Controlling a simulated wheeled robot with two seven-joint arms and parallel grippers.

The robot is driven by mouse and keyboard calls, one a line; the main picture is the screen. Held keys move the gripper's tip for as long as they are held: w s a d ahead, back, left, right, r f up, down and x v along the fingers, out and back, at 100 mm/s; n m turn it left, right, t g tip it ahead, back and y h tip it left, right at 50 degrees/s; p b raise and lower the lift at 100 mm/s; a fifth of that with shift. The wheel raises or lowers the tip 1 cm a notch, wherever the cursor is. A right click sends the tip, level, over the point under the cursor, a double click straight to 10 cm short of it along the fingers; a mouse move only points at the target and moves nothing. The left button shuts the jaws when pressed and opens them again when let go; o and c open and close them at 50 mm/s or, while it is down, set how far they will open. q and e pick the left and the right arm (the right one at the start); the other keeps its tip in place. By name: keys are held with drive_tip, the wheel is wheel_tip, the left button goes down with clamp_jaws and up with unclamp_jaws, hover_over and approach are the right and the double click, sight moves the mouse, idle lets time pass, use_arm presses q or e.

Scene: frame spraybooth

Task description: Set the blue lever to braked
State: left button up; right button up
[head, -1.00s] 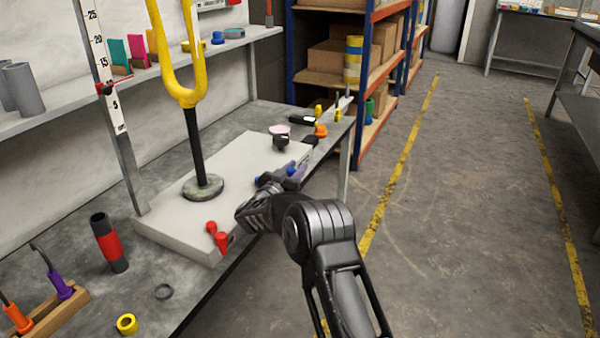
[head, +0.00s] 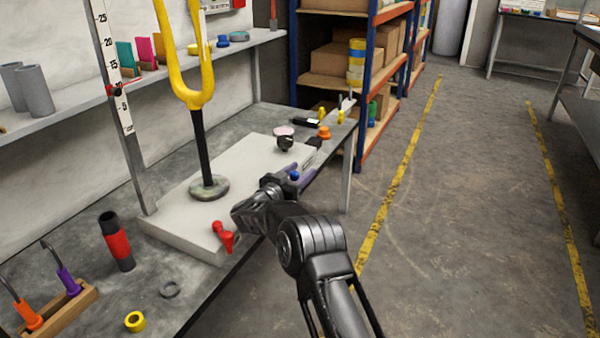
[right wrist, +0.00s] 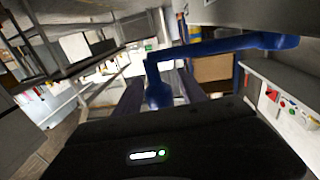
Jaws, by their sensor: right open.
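The blue lever shows in the right wrist view (right wrist: 215,48) as a blue bar with a rounded end hanging down at its left. In the head view only its blue knob (head: 295,175) shows clearly, at the front edge of the pale box (head: 175,220). My right gripper (head: 290,180) reaches this edge from the front. Its grey-violet fingers stand apart in the right wrist view (right wrist: 160,92), and the lever's rounded end appears between them, not visibly gripped. The lever's pivot and any markings are hidden. My left gripper is not in view.
A yellow fork on a black post (head: 200,140) rises from the box. Open floor (head: 460,220) is to the right.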

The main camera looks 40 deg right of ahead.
wheel_tip(320, 180, up, 10)
drive_tip(key=p, duration=0.2)
drive_tip(key=shift+p, duration=0.3)
drive_tip(key=shift+c, duration=0.4)
